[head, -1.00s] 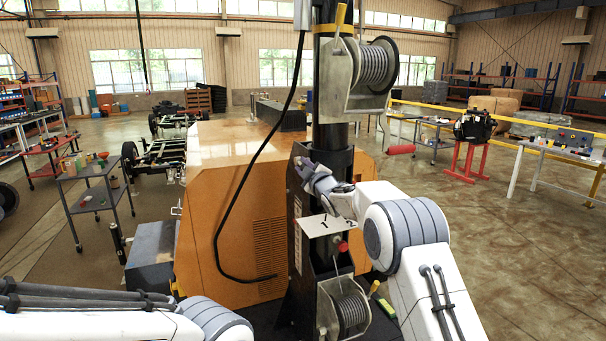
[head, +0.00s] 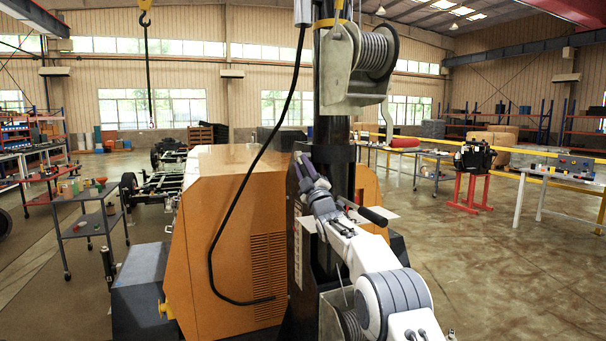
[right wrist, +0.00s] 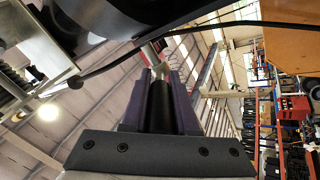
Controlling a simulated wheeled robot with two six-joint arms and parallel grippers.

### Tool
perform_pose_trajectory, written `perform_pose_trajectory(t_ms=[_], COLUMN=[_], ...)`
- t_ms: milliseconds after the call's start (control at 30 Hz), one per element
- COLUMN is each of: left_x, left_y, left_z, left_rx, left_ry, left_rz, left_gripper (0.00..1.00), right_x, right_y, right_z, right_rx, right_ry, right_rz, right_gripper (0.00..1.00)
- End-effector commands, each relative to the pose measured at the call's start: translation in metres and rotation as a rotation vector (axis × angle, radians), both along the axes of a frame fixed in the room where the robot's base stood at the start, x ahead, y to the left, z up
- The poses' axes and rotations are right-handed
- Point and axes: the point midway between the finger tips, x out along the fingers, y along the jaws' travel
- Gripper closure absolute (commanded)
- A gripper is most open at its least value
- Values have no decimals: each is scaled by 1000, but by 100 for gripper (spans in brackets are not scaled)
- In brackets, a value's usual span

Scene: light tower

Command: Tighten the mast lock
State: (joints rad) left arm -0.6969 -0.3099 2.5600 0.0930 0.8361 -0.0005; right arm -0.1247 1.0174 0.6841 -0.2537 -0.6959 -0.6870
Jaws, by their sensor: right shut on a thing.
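The black mast (head: 335,130) stands upright in the middle of the head view. My right gripper (head: 304,168) is at the mast's left side, just below a black collar (head: 333,153). In the right wrist view its purple fingers (right wrist: 160,95) are shut on a black cylindrical handle (right wrist: 160,108). A pale rod (right wrist: 154,58) shows beyond the fingertips. The handle is mostly hidden in the head view, so I cannot tell how it joins the mast. A black bar (head: 372,215) sticks out right of my wrist. My left gripper is not in view.
A winch (head: 362,60) hangs on the upper mast; a lower cable drum (head: 350,325) is partly behind my arm. A black cable (head: 232,165) loops down the left. The orange housing (head: 210,230) stands behind. Open floor (head: 490,270) lies to the right.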

Motion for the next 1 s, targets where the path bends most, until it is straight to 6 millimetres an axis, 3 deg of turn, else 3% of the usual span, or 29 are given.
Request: perform_pose_trajectory(t_ms=[767,800,867,1000], left_x=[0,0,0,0], left_y=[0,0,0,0], left_z=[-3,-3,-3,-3], left_rx=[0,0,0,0], left_ry=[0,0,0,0], left_rz=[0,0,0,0], left_gripper=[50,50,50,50], right_x=[3,3,3,2], right_y=[2,2,2,1], right_z=[-6,-6,-6,-5], right_rx=[23,23,23,23], right_ry=[-73,-73,-73,-74], right_rz=[1,1,1,1], right_gripper=[100,65,43,43])
